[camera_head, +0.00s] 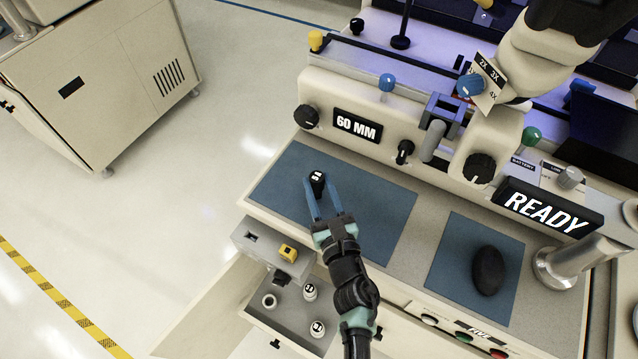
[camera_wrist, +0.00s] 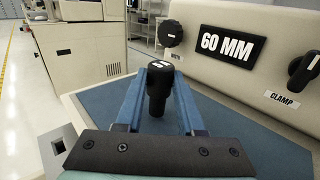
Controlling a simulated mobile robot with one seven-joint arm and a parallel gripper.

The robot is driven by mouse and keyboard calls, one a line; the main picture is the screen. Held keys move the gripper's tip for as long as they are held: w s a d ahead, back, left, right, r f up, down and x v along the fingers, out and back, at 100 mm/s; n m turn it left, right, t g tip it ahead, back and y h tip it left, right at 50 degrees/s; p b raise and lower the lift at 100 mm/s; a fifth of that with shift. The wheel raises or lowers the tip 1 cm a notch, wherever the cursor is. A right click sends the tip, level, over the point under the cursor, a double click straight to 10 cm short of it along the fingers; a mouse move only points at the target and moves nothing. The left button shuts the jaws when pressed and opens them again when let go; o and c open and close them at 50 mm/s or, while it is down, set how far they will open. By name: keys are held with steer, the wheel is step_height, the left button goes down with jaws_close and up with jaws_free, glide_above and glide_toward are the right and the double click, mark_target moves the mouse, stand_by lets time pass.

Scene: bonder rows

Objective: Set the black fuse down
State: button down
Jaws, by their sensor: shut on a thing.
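The black fuse (camera_head: 317,180) is upright between the blue fingers of my gripper (camera_head: 319,190), over the left blue mat (camera_head: 373,212). In the wrist view the fuse (camera_wrist: 155,86) has a wide round cap with a white mark and a narrower body below. My gripper (camera_wrist: 158,95) is shut on it from both sides. The fuse's lower end is close to the mat; I cannot tell whether it touches.
The machine with the 60 MM label (camera_head: 357,126) stands behind the mat. A black oval object (camera_head: 488,270) lies on the right mat. The left mat is otherwise clear.

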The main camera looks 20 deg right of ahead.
steer(key=shift+f+b, duration=0.5)
stand_by(0.4)
steer(key=shift+c, duration=2.2)
jaws_free()
steer(key=s+a+b, duration=0.1)
steer(key=s, duration=1.1)
steer(key=shift+s+a, duration=0.35)
steer(key=shift+s, duration=0.05)
